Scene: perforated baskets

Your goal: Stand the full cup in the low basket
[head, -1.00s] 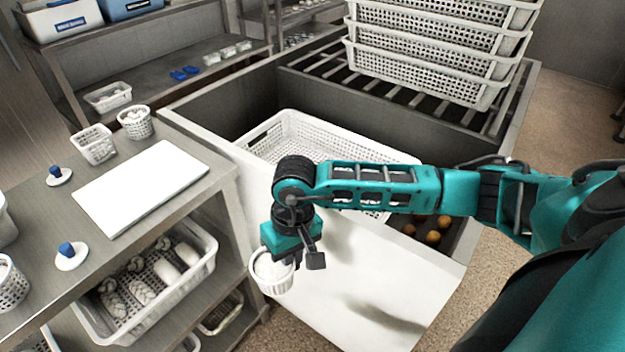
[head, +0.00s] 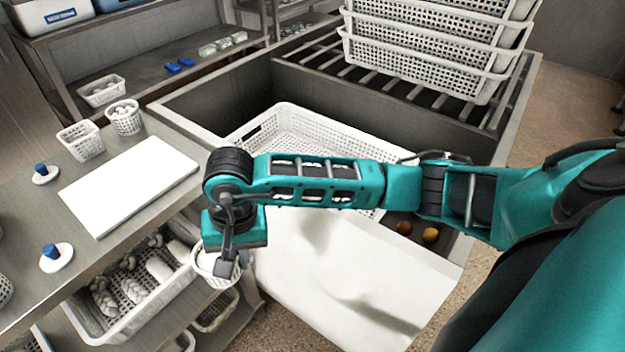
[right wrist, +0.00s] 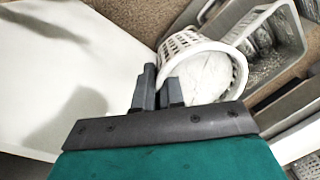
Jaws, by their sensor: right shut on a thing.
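The full cup (head: 213,268), white and perforated with white contents inside, is held by my right gripper (head: 228,258) beside the front edge of the counter. In the right wrist view the cup (right wrist: 185,45) shows at the fingertips (right wrist: 157,88), which are shut on its wall. A low white perforated basket (head: 180,303) with braided and smooth rolls stands on the shelf under the counter, left of and below the cup. Another shallow white basket (head: 262,128) sits in the sink, partly hidden by my right arm. I cannot tell which one the task means. My left gripper is out of view.
The counter holds a white board (head: 130,185), two small perforated cups (head: 82,142) and blue-handled white discs (head: 57,257). Stacked baskets (head: 425,60) stand on the rack at the back. The counter edge overhangs the shelf basket. A white sloping surface (head: 330,275) lies right of the cup.

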